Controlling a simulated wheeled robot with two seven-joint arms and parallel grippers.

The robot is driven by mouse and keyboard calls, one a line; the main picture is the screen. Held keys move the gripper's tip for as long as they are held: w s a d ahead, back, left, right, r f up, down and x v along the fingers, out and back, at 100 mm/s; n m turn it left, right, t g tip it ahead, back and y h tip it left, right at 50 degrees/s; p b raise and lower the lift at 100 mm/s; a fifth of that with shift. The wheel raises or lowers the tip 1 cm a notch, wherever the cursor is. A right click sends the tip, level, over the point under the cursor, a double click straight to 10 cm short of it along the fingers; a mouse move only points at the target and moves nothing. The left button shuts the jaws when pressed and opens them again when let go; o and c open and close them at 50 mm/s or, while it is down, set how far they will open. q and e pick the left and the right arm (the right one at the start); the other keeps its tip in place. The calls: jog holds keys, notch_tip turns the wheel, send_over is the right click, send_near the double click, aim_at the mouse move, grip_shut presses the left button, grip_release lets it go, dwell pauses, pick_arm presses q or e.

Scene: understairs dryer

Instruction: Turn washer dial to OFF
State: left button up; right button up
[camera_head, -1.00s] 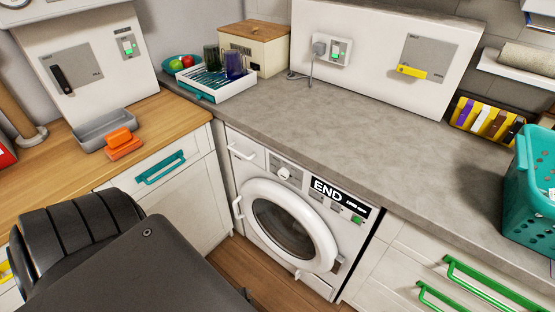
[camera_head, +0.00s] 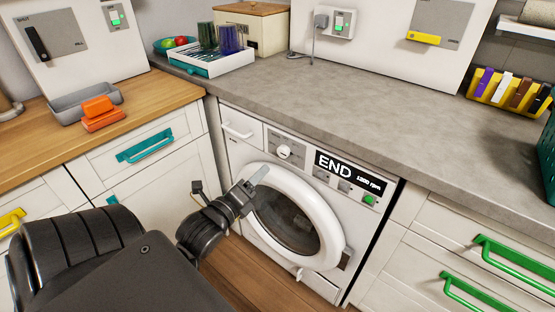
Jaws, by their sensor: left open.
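The white washer (camera_head: 350,222) stands under the grey counter, its round door closed. Its dial (camera_head: 284,152) is a white knob on the upper panel, left of a black display (camera_head: 352,172) reading END and 1200 rpm. The dial's setting is too small to read. My left gripper (camera_head: 228,187) is in front of the washer door's left side, below and left of the dial and apart from it. It is open and nothing shows in it. My right gripper is not in view.
The grey counter (camera_head: 330,90) overhangs the washer. A wooden counter (camera_head: 150,98) with a grey tray (camera_head: 85,101) and orange sponges (camera_head: 101,111) lies left. Drawers with green handles (camera_head: 510,260) are right. A teal drawer handle (camera_head: 145,144) is left.

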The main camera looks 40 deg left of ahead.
aim_at(281, 153)
pick_arm(q)
jog(key=w, duration=0.3)
jog(key=w+a, duration=0.1)
jog(key=w, duration=0.6)
jog(key=shift+w+a, duration=0.2)
jog(key=shift+w, duration=0.1)
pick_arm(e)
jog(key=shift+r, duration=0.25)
pick_arm(q)
jog(key=shift+c, duration=0.5)
jog(key=c, duration=0.9)
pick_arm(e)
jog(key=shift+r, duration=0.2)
